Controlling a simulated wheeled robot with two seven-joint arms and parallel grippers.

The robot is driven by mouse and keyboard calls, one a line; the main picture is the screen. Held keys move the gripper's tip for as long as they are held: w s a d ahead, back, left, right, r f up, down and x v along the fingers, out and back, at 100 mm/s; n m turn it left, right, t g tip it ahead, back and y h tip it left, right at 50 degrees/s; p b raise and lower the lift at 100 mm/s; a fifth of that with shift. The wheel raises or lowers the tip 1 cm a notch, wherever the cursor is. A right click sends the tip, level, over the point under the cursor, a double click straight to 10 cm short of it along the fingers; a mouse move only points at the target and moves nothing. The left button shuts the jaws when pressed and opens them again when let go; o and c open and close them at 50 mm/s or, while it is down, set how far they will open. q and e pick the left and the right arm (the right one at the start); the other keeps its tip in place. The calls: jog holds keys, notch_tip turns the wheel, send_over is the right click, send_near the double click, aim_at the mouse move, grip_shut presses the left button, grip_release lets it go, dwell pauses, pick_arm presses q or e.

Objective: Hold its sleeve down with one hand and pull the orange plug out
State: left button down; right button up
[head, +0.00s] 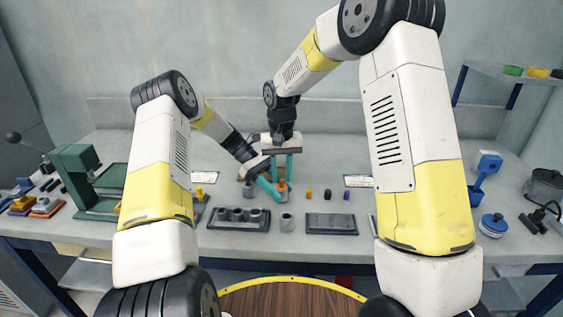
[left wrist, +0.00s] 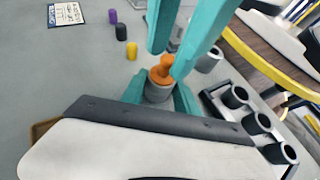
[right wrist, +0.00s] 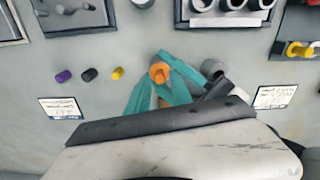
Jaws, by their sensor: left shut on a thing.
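The orange plug (head: 282,185) stands upright in a grey sleeve (left wrist: 157,92) on the bench. The plug's head shows above the sleeve in the left wrist view (left wrist: 161,71) and from above in the right wrist view (right wrist: 159,72). My left gripper (head: 275,193) reaches in low from the left, its teal fingers shut around the sleeve. My right gripper (head: 282,172) points down from above, its two fingers apart with the plug's head between or just below them. I cannot tell whether they touch it. The fingers hide much of the sleeve.
Yellow, black and purple pegs (head: 328,194) stand to the right. A rack of several grey sleeves (head: 238,225), a loose sleeve (head: 286,222) and a flat dark tray (head: 331,224) lie in front. A green press (head: 78,170) stands left.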

jog(key=shift+f, duration=0.45)
grip_shut()
pick_arm(q)
jog(key=c, duration=1.8)
grip_release()
grip_shut()
pick_arm(e)
jog(key=c, duration=0.5)
grip_release()
jog(key=shift+c, duration=0.2)
jog(key=shift+r, duration=0.1)
grip_shut()
jog(key=n, duration=0.3)
jog(key=shift+r, duration=0.3)
